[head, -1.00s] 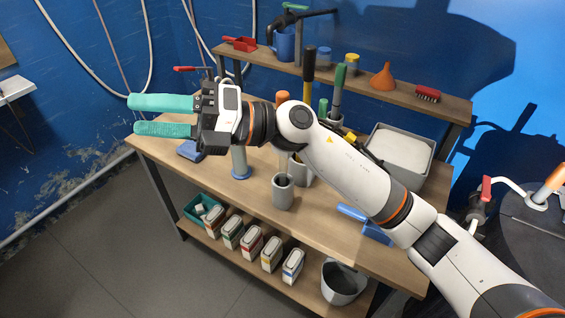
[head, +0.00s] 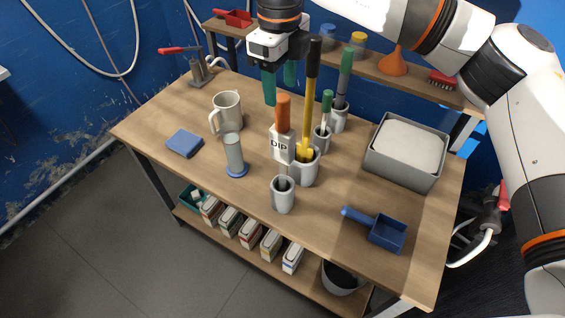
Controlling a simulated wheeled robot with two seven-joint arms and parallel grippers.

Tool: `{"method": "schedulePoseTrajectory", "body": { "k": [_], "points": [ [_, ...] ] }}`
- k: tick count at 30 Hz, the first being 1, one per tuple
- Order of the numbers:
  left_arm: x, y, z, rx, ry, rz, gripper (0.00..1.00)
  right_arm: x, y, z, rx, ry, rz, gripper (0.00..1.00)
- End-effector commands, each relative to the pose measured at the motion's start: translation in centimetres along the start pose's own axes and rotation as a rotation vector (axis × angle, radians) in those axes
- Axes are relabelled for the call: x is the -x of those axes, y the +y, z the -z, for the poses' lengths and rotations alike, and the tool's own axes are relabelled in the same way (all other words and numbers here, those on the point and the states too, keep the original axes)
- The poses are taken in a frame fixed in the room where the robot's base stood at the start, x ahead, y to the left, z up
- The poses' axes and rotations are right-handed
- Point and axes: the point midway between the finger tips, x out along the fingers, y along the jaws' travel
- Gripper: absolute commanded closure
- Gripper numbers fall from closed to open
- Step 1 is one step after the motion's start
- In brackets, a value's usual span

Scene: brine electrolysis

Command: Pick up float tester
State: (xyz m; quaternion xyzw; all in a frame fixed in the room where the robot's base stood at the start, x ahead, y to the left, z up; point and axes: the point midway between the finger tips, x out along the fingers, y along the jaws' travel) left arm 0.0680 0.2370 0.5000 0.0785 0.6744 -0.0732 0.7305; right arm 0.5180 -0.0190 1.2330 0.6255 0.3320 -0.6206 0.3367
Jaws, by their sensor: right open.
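No object is clearly marked as the float tester. A clear upright cylinder on a blue base (head: 235,157) stands on the wooden table; I cannot tell whether a float is inside. An orange-handled tool with a white tag reading "DIP" (head: 282,147) stands upright by the grey holders. My right gripper (head: 279,84) points down above the table, its two teal fingers apart and empty. It is above and behind the orange handle in the picture, touching nothing that I can see. My left gripper is out of view.
A yellow-and-black tool (head: 309,95) and green-handled tools (head: 345,75) stand tall close to my right gripper. A white mug (head: 227,111), blue sponge (head: 184,143), grey cup (head: 283,196), blue scoop (head: 386,232) and grey bin (head: 376,172) are on the table. The front left is clear.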

Motion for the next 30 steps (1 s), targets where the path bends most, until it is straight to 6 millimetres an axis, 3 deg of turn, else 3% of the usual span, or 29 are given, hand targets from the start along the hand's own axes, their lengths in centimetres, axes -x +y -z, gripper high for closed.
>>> {"method": "schedulePoseTrajectory", "body": {
  "k": [2,5,12,14,18,26,30],
  "points": [
    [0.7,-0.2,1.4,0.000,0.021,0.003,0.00,-0.9,0.1,0.0,-0.002,-0.002,0.002,0.48],
    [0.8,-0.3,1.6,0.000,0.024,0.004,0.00,-1.7,0.0,0.0,0.000,0.000,0.002,0.48],
    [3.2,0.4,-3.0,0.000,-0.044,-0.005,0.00,-4.1,0.1,-0.5,-0.001,-0.002,0.005,0.48],
    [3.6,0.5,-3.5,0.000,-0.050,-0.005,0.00,-5.1,0.1,-0.5,0.000,-0.002,0.005,0.48],
    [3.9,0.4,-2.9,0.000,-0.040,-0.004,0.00,-6.7,0.1,-0.5,0.000,0.001,0.003,0.48],
    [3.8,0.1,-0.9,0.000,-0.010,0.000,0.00,-7.1,0.2,-0.4,0.000,0.002,0.002,0.48],
    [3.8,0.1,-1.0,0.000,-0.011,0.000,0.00,-7.0,0.2,-0.4,0.000,0.002,0.002,0.71]
  ]
}}
